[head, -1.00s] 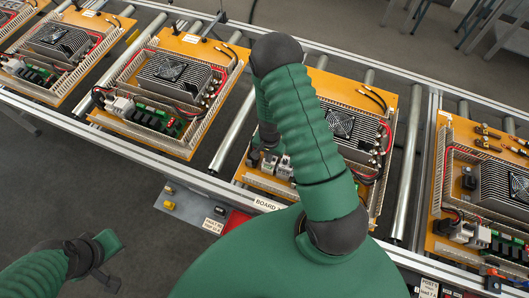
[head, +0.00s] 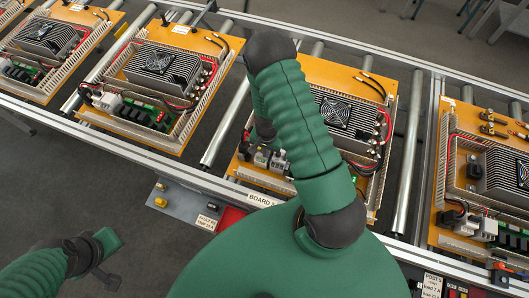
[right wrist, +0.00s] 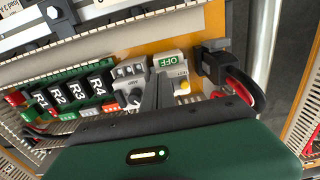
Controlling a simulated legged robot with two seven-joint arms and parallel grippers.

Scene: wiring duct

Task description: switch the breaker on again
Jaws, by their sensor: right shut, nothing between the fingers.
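The breaker (right wrist: 171,62) is a light grey block with a green-and-white OFF label and a yellow button, near the middle of the right wrist view. In the head view the breaker (head: 278,161) is small, at the near left of the board under my right arm. My right gripper (right wrist: 155,95) is shut and empty, its grey fingers at the breaker's left side. I cannot tell whether they touch it. In the head view my forearm mostly hides the right gripper. My left gripper (head: 104,278) hangs low at the left, away from the boards; its jaw state is unclear.
Black relays (right wrist: 62,95) and a grey terminal or switch block (right wrist: 129,75) stand left of the breaker. A black connector (right wrist: 213,65) with red and black cables sits to its right. A finned heatsink with a fan (head: 337,112) stands behind. More boards (head: 155,90) line the roller conveyor.

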